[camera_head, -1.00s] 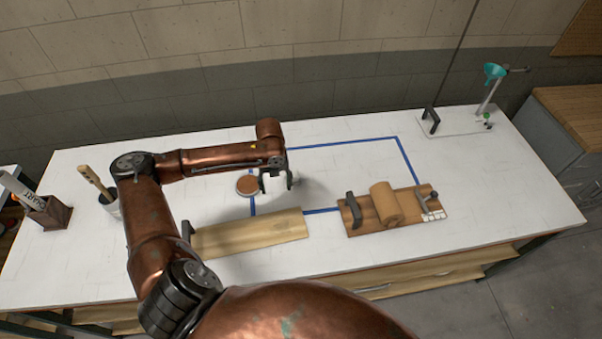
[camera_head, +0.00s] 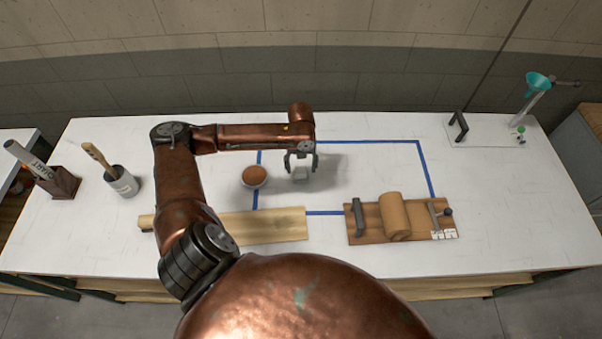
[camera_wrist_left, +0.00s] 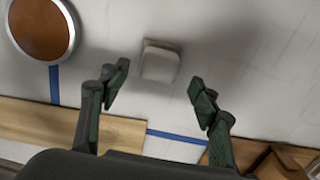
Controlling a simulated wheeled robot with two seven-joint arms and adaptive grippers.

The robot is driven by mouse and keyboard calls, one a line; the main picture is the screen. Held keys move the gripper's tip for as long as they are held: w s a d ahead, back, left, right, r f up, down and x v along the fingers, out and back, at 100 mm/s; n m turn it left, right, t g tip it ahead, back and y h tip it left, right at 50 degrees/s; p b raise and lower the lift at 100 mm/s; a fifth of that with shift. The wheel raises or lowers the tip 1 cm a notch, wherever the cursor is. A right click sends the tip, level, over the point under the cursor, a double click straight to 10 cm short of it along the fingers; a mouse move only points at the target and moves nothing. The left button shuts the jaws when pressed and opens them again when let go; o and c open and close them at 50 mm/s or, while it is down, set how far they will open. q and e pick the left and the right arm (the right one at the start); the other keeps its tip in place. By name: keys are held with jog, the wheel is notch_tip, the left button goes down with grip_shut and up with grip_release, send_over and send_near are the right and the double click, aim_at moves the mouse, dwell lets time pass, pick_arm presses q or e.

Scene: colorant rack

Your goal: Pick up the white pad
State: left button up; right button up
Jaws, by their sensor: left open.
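The white pad (camera_head: 300,173) is a small pale block on the white table, inside the blue tape outline. In the left wrist view the pad (camera_wrist_left: 160,62) lies just beyond the fingertips and roughly between their lines. My left gripper (camera_head: 301,162) is open and empty, pointing down over the pad; its two fingers stand wide apart in the left wrist view (camera_wrist_left: 155,85). I cannot tell the exact height gap between fingertips and pad. My right gripper does not show.
A round brown-topped dish (camera_head: 254,176) sits close left of the pad. A wooden board (camera_head: 265,226) and a brown board with a roll (camera_head: 395,216) lie nearer the front. A cup with a brush (camera_head: 122,182) stands left.

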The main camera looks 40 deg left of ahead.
aim_at(300, 171)
pick_arm(q)
notch_tip(300, 171, down, 4)
jog(key=shift+s+a+r, duration=0.1)
jog(key=shift+r, duration=0.05)
jog(key=c, duration=1.2)
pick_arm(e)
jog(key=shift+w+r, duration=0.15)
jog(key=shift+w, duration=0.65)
pick_arm(q)
jog(key=shift+c, duration=0.2)
jog(key=shift+r, duration=0.6)
jog(key=s+d+r, duration=0.6)
jog(key=d+r, duration=0.5)
jog(key=d, duration=0.1)
jog(key=shift+s+d+r, duration=0.15)
jog(key=shift+d+r, duration=0.1)
jog(key=shift+r, duration=0.1)
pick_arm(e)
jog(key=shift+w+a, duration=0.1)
